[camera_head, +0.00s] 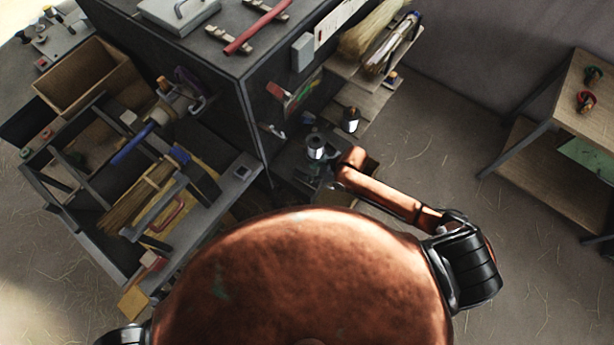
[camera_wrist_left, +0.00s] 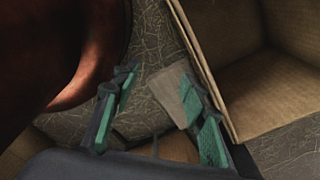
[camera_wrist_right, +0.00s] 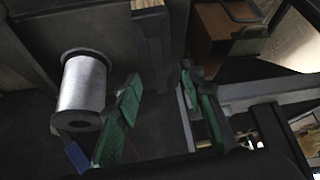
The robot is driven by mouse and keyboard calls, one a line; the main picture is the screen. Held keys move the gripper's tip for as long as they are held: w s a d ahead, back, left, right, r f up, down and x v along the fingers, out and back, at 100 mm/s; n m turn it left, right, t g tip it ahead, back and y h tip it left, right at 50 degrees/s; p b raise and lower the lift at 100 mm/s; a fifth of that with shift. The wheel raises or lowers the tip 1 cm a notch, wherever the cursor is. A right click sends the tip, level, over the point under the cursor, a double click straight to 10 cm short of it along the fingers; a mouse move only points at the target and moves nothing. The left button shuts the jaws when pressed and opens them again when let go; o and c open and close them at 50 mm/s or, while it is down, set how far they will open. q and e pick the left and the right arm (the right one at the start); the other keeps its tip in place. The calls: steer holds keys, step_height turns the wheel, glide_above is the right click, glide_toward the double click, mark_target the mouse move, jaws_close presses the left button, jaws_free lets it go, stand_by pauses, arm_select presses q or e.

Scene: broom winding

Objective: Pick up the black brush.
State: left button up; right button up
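I cannot pick out the black brush with certainty in any view. A dark block-like thing (camera_head: 200,180) lies on the workbench at the left of the head view, beside bundles of bristles; I cannot tell whether it is a brush. My right gripper is open and empty in the right wrist view (camera_wrist_right: 160,80), its green-padded fingers apart. In the head view its arm reaches to the machine's lower shelf, and its fingers are hard to make out. My left gripper (camera_wrist_left: 157,78) is open and empty in its wrist view, and is hidden in the head view.
A silver wire spool (camera_wrist_right: 82,90) stands left of my right fingers; a spool (camera_head: 316,147) also shows in the head view. A cardboard box (camera_wrist_left: 285,85) is right of my left fingers. The workbench (camera_head: 55,190) is crowded. Floor is free before the wooden table (camera_head: 590,115).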

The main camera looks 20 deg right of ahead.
mark_target(309, 174)
steer(key=x, duration=0.2)
steer(key=shift+w+f, duration=0.15)
steer(key=shift+f, duration=0.25)
steer(key=shift+w+a+f, duration=0.15)
steer(key=shift+a+f, duration=0.1)
steer(key=shift+f, duration=0.15)
steer(key=c, duration=0.6)
steer(key=shift+d, duration=0.1)
steer(key=c, duration=0.3)
arm_select(q)
steer(key=shift+w+f, duration=0.2)
steer(key=shift+w, duration=0.45)
arm_select(e)
jaws_close()
arm_select(q)
steer(key=shift+w, duration=0.1)
